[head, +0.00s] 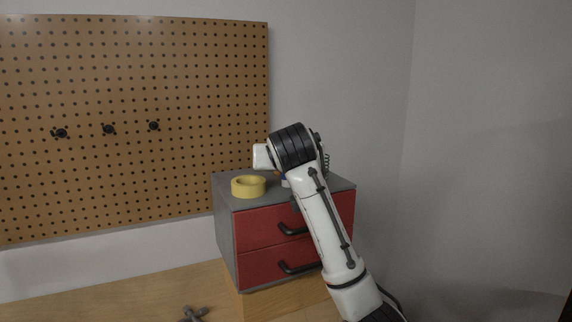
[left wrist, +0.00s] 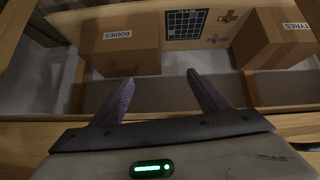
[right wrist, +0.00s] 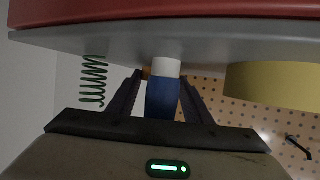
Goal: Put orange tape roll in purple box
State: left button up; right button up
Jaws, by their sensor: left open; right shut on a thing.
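In the right wrist view my right gripper (right wrist: 160,76) is shut on a blue bottle-like thing (right wrist: 163,100) with a white end, at the grey cabinet top. A small orange patch (right wrist: 146,73) shows behind it, too hidden to identify. A yellow tape roll (head: 248,187) lies on the red-drawered cabinet in the head view, left of my right arm, and shows partly in the right wrist view (right wrist: 275,84). No whole orange roll and no purple box can be made out. My left gripper (left wrist: 160,76) is open and empty, in the left wrist view only.
A green spring (right wrist: 94,80) stands on the cabinet (head: 226,222). A pegboard (head: 130,100) with several black knobs hangs behind. In the left wrist view, cardboard boxes marked BODIES (left wrist: 120,48) and TYRES (left wrist: 275,45) stand beyond my left fingers. A grey cross-shaped thing (head: 193,313) is at the head view's bottom.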

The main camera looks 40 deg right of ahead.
jog(key=shift+f, duration=0.1)
jog(key=o, duration=1.1)
